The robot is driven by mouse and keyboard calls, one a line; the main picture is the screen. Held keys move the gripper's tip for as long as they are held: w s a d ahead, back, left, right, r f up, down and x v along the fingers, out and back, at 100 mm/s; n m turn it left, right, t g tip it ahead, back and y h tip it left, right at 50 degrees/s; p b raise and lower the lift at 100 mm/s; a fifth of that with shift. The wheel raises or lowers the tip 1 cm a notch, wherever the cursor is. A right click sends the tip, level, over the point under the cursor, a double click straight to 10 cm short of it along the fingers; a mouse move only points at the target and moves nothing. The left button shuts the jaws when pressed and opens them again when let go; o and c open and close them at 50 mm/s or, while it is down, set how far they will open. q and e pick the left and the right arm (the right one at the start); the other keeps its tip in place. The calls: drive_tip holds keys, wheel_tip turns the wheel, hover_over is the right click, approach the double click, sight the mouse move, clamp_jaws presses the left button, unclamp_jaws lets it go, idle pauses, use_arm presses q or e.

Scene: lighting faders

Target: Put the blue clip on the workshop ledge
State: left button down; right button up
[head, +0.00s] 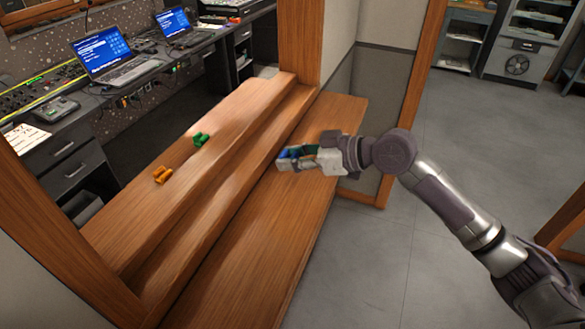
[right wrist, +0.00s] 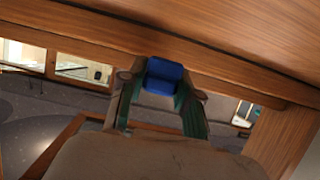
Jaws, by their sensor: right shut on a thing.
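My right gripper (head: 290,157) is shut on the blue clip (right wrist: 164,76). In the head view only a small blue part of the clip shows at the fingertips. In the right wrist view the clip sits between the two fingertips. The wooden workshop ledge (head: 240,245) runs through the wall opening in steps. The gripper is over its lower, nearer board, towards the far end; I cannot tell the exact height. My left gripper is not in view.
A green clip (head: 201,139) and an orange clip (head: 162,174) lie on the upper board, left of the gripper. Wooden posts frame the opening. Behind it is a desk with two laptops (head: 103,54). The lower board's near part is bare.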

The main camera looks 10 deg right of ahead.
sight(292, 180)
wheel_tip(292, 180, down, 3)
drive_tip(key=shift+f+p, duration=0.2)
drive_tip(key=shift+p, duration=0.35)
drive_tip(key=shift+f, duration=0.2)
drive_tip(key=shift+f, duration=0.1)
drive_tip(key=shift+f, duration=0.15)
drive_tip(key=o, duration=0.9)
drive_tip(key=shift+o, duration=0.2)
